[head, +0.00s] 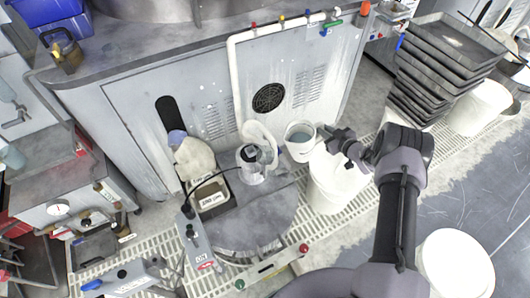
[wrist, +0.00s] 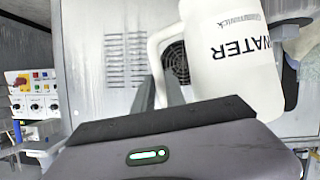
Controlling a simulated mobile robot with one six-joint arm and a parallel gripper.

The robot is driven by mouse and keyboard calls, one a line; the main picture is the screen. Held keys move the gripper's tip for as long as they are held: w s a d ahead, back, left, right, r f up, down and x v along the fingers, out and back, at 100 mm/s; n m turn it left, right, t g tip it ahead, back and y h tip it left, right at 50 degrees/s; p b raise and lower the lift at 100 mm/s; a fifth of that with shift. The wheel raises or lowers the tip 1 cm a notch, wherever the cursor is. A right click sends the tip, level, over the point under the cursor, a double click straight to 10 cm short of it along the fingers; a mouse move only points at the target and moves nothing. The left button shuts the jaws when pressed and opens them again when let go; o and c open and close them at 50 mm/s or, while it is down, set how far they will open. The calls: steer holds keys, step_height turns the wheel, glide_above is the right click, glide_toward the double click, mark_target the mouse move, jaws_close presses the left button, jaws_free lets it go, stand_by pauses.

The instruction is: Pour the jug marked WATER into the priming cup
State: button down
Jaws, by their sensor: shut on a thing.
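The white jug (head: 300,149) is held up in the head view, its open top showing grey-blue liquid inside. In the wrist view the jug (wrist: 235,65) shows the word WATER, appearing upside down, and its handle at the left. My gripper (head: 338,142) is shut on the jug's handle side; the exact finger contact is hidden. A clear cup (head: 247,176), which looks like the priming cup, stands left of the jug on the grey round-fronted unit. The jug is apart from it, and I cannot make out the cup's contents.
A pale jug (head: 195,158) and a tray with a labelled box (head: 210,195) are left of the cup. Another pale, rounded thing (head: 262,138) is close behind the cup. A white bucket (head: 335,182) stands below the held jug. The grey cabinet (head: 215,95) closes off the back.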

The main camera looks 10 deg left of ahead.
mark_target(321, 125)
steer(key=r, duration=0.1)
steer(key=a+r, duration=0.1)
steer(key=r+n, duration=0.1)
steer(key=shift+s+a+r+t+h, duration=0.1)
steer(key=shift+s+a+t+h, duration=0.1)
steer(key=shift+s+t+h, duration=0.15)
steer(key=a+r, duration=0.1)
steer(key=s+a+r+n+p, duration=0.1)
steer(key=r, duration=0.1)
steer(key=s+r+n+t+h+p, duration=0.1)
steer(key=shift+a+r, duration=0.35)
steer(key=shift+a, duration=0.05)
steer(key=shift+r, duration=0.1)
steer(key=shift+s+a+r+n+p, duration=0.1)
steer(key=shift+a+r+n+p, duration=0.15)
steer(key=shift+p, duration=0.25)
steer(key=shift+s+a+r+n+t+h+p, duration=0.25)
steer(key=shift+a+r+n+p, duration=0.15)
steer(key=shift+r+p, duration=0.35)
steer(key=shift+s+a+r+n+t+h+p, duration=0.1)
steer(key=shift+s+a+r+n+t+p, duration=0.15)
steer(key=shift+r+n+p, duration=0.35)
steer(key=shift+s+a+r+n+t+h+p, duration=0.15)
steer(key=shift+s+a+r+n+h+p, duration=0.2)
steer(key=shift+r+p, duration=0.55)
steer(key=shift+s+a+r+n+p, duration=0.2)
steer(key=shift+a+r+n+p, duration=0.1)
steer(key=shift+a+r+p, duration=0.3)
stand_by(3.1)
